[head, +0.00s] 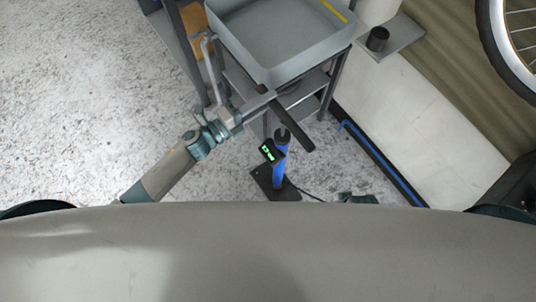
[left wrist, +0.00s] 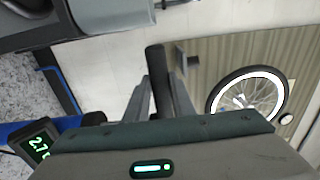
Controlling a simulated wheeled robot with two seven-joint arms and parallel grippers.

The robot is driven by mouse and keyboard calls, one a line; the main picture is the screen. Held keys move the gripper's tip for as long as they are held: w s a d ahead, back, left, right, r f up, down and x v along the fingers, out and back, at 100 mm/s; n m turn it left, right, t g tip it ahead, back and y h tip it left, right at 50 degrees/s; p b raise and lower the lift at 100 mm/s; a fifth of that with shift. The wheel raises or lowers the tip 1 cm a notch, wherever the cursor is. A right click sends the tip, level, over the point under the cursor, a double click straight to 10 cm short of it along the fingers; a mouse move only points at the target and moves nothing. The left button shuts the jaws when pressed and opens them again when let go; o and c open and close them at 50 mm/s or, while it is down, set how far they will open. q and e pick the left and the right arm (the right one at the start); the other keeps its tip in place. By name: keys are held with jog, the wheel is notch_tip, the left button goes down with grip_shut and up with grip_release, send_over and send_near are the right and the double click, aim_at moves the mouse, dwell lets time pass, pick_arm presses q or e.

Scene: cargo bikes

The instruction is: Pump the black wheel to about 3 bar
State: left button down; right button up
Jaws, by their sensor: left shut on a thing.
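The floor pump has an upright blue barrel (head: 279,172) on a dark base plate, with a black crossbar handle (head: 298,131) above it. My left gripper (head: 264,97) is shut on the handle's far end. In the left wrist view the black handle (left wrist: 157,70) stands between my two grey fingers. The pump's gauge (head: 267,152) is lit green; in the left wrist view it (left wrist: 38,145) reads about 2.7, its last digits cut off. A dark teal piece at my body's edge may be my right gripper.
A grey tray (head: 262,70) on a metal frame stands just beyond the pump. A black cup (head: 378,39) sits on a small grey shelf. A blue-edged dark strip runs along the wall foot. The speckled floor at left is clear.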

pick_arm(q)
notch_tip(320, 180, down, 8)
jog(key=b, duration=0.6)
notch_tip(320, 180, up, 27)
jog(key=p, duration=2.4)
jog(key=shift+f, duration=0.1)
notch_tip(320, 180, down, 27)
jog(key=b, duration=2.3)
jog(key=shift+s, duration=0.15)
jog(key=c, duration=1.2)
grip_release()
jog(key=shift+r, duration=0.4)
jog(key=shift+o, duration=0.2)
jog(key=shift+r, duration=0.1)
